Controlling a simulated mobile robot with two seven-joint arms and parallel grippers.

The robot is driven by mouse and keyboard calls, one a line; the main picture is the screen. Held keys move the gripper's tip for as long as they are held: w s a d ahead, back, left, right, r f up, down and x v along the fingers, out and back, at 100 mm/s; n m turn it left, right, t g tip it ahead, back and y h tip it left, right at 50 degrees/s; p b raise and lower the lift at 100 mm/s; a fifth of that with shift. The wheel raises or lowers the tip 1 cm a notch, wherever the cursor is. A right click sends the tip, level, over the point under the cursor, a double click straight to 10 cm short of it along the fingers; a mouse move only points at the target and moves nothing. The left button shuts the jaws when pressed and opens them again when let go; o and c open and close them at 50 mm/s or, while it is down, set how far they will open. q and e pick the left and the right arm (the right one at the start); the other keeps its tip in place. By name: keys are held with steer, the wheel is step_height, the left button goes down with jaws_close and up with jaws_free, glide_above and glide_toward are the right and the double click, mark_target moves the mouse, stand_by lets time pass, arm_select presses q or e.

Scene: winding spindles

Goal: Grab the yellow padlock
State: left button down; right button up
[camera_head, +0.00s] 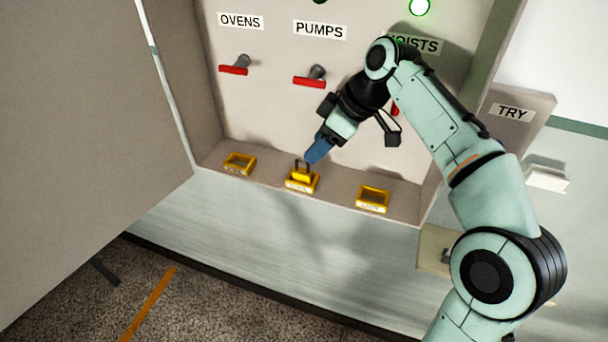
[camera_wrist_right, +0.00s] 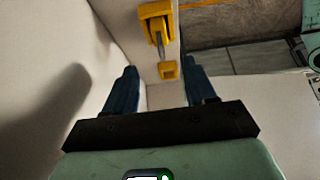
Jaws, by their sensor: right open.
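The yellow padlock (camera_head: 302,183) is at the middle yellow holder on the cabinet's lower ledge, with a dark shackle standing up. My right gripper (camera_head: 314,156), with blue fingers, is just above and to the right of it in the head view. In the right wrist view the gripper (camera_wrist_right: 160,70) is open, with nothing clamped in it. Yellow parts (camera_wrist_right: 156,22) and a grey bar show beyond and between its fingers there. I cannot tell whether a finger touches the padlock. My left gripper is not in view.
Two other yellow holders, left (camera_head: 239,162) and right (camera_head: 373,198), sit on the same ledge (camera_head: 270,181). Red-handled switches hang under the OVENS (camera_head: 235,69) and PUMPS (camera_head: 310,80) labels. A large grey panel (camera_head: 80,110) stands at the left. A TRY box (camera_head: 512,112) is at the right.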

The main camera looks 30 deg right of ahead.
mark_target(299, 170)
steer(key=x, duration=0.3)
steer(key=shift+f, duration=0.2)
steer(key=shift+x, duration=2.7)
steer(key=shift+w+a+r, duration=0.15)
steer(key=shift+a+r, duration=0.05)
jaws_close()
